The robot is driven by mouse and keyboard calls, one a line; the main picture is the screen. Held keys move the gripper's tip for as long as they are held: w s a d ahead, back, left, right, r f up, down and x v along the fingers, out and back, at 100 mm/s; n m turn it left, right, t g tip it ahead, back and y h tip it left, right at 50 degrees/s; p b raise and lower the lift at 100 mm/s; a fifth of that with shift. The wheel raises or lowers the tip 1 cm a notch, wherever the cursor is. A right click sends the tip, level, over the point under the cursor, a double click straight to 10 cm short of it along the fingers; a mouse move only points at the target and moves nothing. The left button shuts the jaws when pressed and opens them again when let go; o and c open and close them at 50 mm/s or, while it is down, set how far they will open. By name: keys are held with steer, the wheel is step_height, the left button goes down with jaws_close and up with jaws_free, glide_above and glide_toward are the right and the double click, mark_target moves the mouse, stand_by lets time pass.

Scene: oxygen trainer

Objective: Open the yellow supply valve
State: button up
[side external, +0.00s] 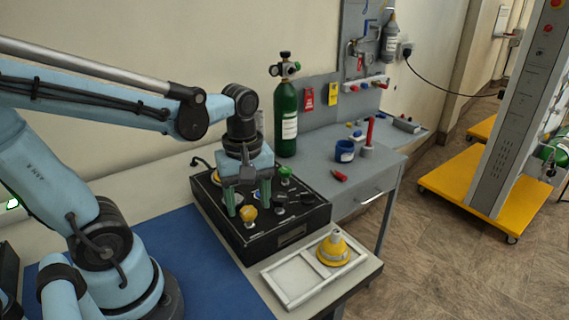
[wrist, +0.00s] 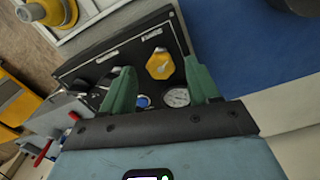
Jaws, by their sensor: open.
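The yellow supply valve (side external: 249,214) is a knob on the top panel of a black trainer box (side external: 262,243). In the wrist view the yellow valve (wrist: 160,65) shows beyond and between the two green fingers, nearer the right one. My gripper (side external: 249,207) is open and points down over the panel. In the wrist view the fingers (wrist: 159,83) are spread apart with nothing between their tips. I cannot tell whether a finger touches the valve. A green knob (side external: 286,172) sits at the back of the panel. A gauge (wrist: 177,97) and a blue knob (wrist: 143,101) show below the yellow valve.
A white tray (side external: 289,282) with a yellow domed piece (side external: 333,249) lies in front of the box. A green cylinder (side external: 287,115) stands behind it. A blue cup (side external: 345,151) and a red-handled tool (side external: 339,176) are on the grey bench. A blue mat (side external: 205,262) lies left.

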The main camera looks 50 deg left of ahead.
step_height(320, 180, up, 10)
steer(key=shift+r, duration=0.25)
stand_by(0.3)
steer(key=m+t, duration=0.7)
steer(key=m, duration=0.8)
glide_above(250, 211)
steer(key=w+d, duration=0.3)
steer(key=w, duration=0.1)
step_height(250, 211, down, 7)
steer(key=shift+s, duration=0.1)
steer(key=shift+o, duration=0.2)
